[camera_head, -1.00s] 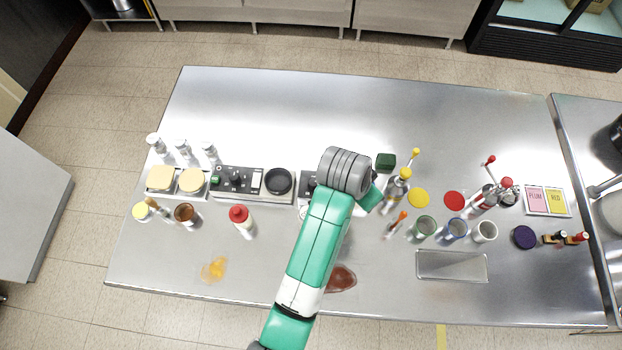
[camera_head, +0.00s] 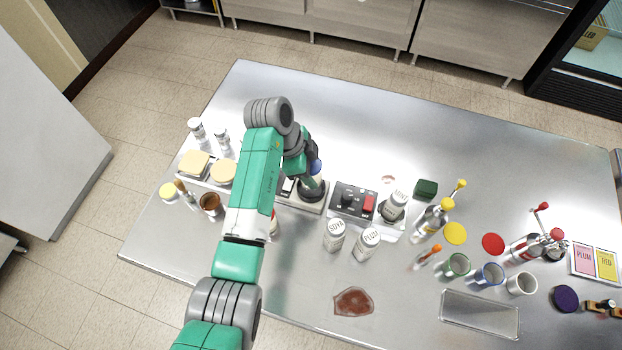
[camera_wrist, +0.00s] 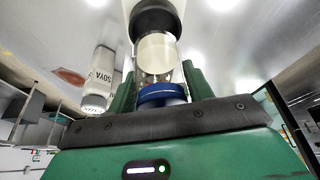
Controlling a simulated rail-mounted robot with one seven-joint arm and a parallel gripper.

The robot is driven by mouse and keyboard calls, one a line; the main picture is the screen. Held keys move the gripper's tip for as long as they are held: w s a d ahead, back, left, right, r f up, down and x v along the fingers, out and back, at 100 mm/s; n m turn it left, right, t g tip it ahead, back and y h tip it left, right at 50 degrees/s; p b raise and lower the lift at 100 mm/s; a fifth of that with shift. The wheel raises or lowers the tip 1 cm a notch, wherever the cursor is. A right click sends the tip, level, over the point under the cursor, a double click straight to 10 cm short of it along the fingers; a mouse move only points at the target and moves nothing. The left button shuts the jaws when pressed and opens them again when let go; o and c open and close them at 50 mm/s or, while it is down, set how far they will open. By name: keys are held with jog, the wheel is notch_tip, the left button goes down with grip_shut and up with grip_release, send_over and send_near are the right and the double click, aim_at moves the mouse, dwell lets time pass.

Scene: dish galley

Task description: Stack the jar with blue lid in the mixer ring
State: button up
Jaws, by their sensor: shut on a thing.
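The jar with blue lid (camera_wrist: 163,95) is between the green fingers of my gripper (camera_wrist: 160,84), which is shut on it. Its clear body with pale contents points away from the gripper. In the head view only a bit of its blue lid (camera_head: 316,167) shows beside my gripper (camera_head: 311,172). The black mixer ring (camera_head: 312,195) of the left mixer is right under the gripper; it also shows at the jar's far end in the wrist view (camera_wrist: 157,18). I cannot tell whether the jar's base is inside the ring or just above it.
A second mixer (camera_head: 349,199) to the right has a MINT jar (camera_head: 394,206) at its ring. SOYA (camera_head: 334,236) and PLUM (camera_head: 366,244) jars stand in front. My arm partly hides a red bottle (camera_head: 273,225). The table's back (camera_head: 400,130) is clear.

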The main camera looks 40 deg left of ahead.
jog(key=shift+f, duration=2.05)
jog(key=shift+f+b, duration=0.35)
jog(key=shift+f, duration=0.05)
jog(key=o, duration=1.2)
jog(key=shift+r, duration=0.15)
jog(key=v, duration=1.2)
jog(key=shift+w+r, duration=0.15)
jog(key=shift+r, duration=0.15)
